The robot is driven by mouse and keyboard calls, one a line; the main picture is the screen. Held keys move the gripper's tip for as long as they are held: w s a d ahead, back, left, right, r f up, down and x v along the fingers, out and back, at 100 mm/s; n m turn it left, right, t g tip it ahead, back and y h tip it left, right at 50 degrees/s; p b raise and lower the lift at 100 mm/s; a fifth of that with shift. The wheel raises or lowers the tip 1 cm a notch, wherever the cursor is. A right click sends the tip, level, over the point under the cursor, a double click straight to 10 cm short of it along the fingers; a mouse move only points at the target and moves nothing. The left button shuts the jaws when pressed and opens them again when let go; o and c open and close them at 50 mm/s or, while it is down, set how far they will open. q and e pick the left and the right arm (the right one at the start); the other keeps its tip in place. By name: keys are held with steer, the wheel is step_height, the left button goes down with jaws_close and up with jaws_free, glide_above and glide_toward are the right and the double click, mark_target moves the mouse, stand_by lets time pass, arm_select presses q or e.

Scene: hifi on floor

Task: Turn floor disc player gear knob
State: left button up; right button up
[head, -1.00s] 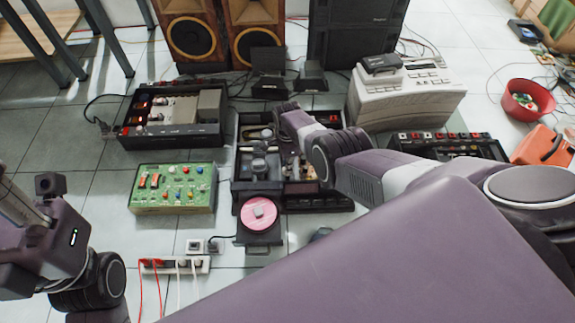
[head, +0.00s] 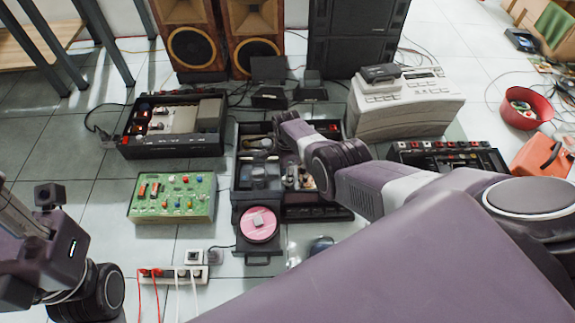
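The disc player is an open dark chassis (head: 318,213) on the floor in the middle of the head view. A pink disc (head: 258,227) lies on its front part. Dark inner parts (head: 260,175) show at its left side. I cannot make out the gear knob clearly. My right arm reaches in from the right over the player. My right gripper (head: 296,172) is low at the player's inner parts, mostly covered by my wrist; its fingers are not clear. My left wrist is at the lower left, away from the player, and its fingers cannot be made out.
A green circuit board (head: 172,198) and a white power strip (head: 185,275) lie left of the player. Another open device (head: 172,125) is behind left. A beige machine (head: 405,105), a black device (head: 445,152) and a red bowl (head: 527,108) are right. Speakers (head: 200,40) stand behind.

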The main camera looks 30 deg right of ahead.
step_height(320, 180, up, 12)
stand_by(0.7)
steer(key=shift+f, duration=0.1)
stand_by(0.3)
